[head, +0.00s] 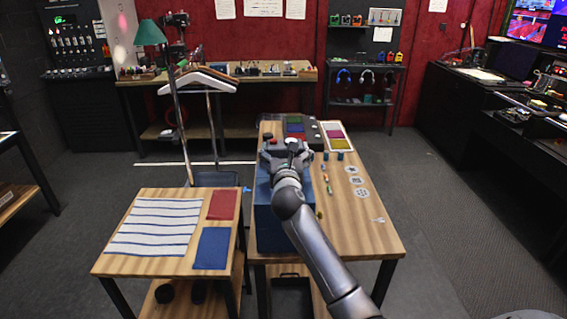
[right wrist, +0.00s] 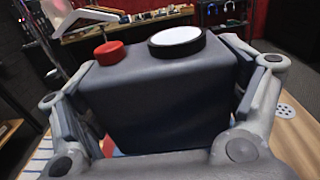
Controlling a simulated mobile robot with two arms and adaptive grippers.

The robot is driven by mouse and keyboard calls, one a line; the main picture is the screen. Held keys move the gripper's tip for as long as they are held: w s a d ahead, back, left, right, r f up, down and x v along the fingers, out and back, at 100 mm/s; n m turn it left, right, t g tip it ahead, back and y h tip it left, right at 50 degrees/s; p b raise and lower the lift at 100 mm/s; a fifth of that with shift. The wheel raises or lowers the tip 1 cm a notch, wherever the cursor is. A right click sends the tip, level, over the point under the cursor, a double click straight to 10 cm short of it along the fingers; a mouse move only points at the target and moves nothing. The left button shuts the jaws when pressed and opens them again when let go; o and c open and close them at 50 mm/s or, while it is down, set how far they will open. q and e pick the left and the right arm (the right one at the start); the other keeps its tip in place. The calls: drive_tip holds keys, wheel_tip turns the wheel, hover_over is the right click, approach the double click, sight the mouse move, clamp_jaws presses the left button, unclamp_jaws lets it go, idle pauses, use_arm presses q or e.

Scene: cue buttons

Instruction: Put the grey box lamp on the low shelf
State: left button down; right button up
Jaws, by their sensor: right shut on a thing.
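The grey box lamp (right wrist: 165,90) fills the middle of the right wrist view. It has a red button (right wrist: 109,52) and a round white lamp with a black rim (right wrist: 177,41) on top. My right gripper (right wrist: 160,115) is shut on it, with one finger at each side. In the head view the right gripper (head: 286,156) is over the right-hand wooden table, and the lamp's white top (head: 294,145) shows there. Most of the box is hidden by my arm. A low shelf (head: 233,270) shows under the left table. My left gripper is not in view.
A blue block-like thing (head: 268,228) is at the right table's near left side, partly behind my arm. The left table (head: 118,262) bears a striped mat, a red mat and a blue mat. A black tray (head: 290,297) is under the right table. A coat stand (head: 183,125) stands behind.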

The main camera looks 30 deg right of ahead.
drive_tip(key=shift+w+d+f, duration=0.15)
drive_tip(key=shift+w+f, duration=0.4)
wheel_tip(320, 180, down, 2)
drive_tip(key=shift+f, duration=0.45)
drive_tip(key=shift+f, duration=0.2)
drive_tip(key=o, duration=1.2)
drive_tip(key=shift+c, duration=0.2)
